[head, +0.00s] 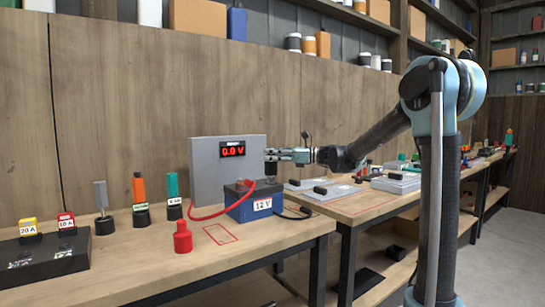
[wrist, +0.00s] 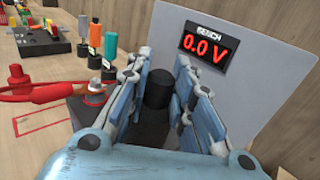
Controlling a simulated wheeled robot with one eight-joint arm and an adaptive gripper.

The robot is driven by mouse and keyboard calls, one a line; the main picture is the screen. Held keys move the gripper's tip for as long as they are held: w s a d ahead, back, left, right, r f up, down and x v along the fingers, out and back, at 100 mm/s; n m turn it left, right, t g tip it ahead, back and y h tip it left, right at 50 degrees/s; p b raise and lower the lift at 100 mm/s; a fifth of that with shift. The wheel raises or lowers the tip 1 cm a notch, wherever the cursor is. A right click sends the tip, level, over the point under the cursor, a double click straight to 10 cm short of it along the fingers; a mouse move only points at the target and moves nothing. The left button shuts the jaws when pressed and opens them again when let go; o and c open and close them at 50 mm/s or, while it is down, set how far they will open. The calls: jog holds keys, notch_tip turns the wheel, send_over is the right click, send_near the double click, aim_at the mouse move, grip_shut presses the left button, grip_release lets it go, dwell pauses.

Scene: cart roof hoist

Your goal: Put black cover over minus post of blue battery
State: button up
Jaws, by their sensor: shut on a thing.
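The blue battery (head: 262,208), with a 12 V label, stands on the bench in front of a grey panel. My gripper (head: 272,157) is over its right part, reaching in from the right. In the wrist view my gripper (wrist: 158,98) is shut on the black cover (wrist: 158,88), a dark cylinder between the fingers. The minus post is hidden, so I cannot tell whether the cover touches it. The other post (wrist: 94,87) shows left of the fingers, with the red lead (wrist: 45,93) at it. The red cover (head: 182,238) stands on the bench, left of the battery.
The grey panel (head: 205,163) with its 0.0 V display (head: 232,150) stands close behind the battery. Upright tools (head: 140,200) and a black fuse holder (head: 45,258) are at the left. A red outlined rectangle (head: 220,234) on the bench is empty.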

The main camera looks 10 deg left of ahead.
aim_at(272, 162)
jog(key=shift+f, duration=1.6)
jog(key=o, duration=1.1)
jog(key=shift+c, duration=0.2)
jog(key=shift+d, duration=0.1)
jog(key=d, duration=1.2)
jog(key=shift+w, duration=0.45)
jog(key=shift+f, duration=0.1)
jog(key=s+d+f+n+t+h, duration=0.3)
jog(key=s+d+f+n+h, duration=1.4)
jog(key=s+d+f, duration=1.5)
jog(key=shift+s+d+h, duration=0.3)
jog(key=shift+s+h, duration=0.05)
jog(key=shift+h, duration=0.15)
